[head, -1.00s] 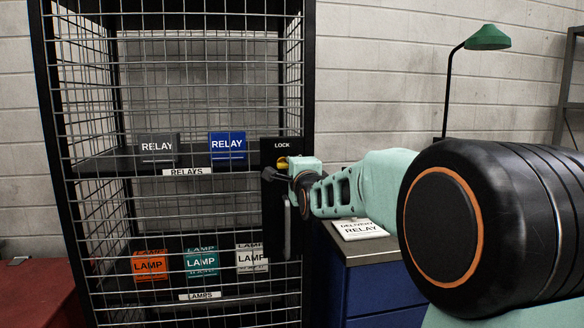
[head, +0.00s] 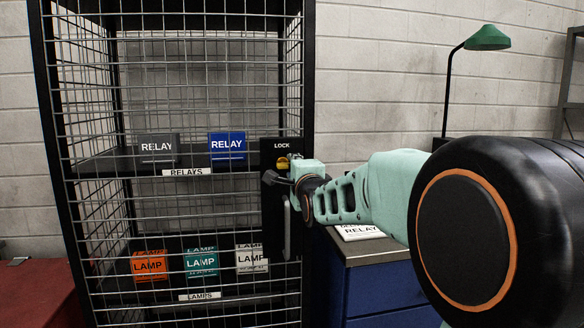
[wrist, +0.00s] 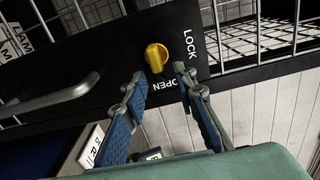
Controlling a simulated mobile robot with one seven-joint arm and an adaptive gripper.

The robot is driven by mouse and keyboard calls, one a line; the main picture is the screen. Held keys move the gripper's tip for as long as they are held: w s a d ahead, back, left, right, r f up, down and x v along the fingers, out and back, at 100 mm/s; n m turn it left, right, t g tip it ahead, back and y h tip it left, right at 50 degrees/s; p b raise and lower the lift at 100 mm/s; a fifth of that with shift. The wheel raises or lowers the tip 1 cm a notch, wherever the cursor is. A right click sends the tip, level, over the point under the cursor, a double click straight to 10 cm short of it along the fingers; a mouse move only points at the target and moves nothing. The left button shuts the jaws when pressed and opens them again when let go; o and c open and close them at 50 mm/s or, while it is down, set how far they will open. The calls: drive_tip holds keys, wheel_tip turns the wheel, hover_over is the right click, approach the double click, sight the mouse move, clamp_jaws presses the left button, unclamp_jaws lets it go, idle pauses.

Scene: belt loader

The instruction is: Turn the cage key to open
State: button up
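The yellow cage key (wrist: 156,57) sits on the black lock plate (wrist: 110,50), between my fingertips and the plate's upper part in the wrist view. Its raised grip runs roughly up-down there. The words LOCK and OPEN are printed to its right and lower right. In the head view the key (head: 283,162) shows small below the LOCK label, partly behind my gripper (head: 281,169). My gripper (wrist: 160,78) is open, its two fingers wide apart and empty. The tips lie just short of the key, one to each side, with no visible contact.
The wire cage (head: 180,105) holds relay boxes (head: 227,146) above and lamp boxes (head: 201,261) below. A door handle (head: 287,228) hangs under the key. A blue cabinet (head: 385,290) stands right, with a relay sign (head: 358,232) on top. A green lamp (head: 487,38) stands behind.

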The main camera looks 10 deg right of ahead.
drive_tip(key=shift+s, duration=2.6)
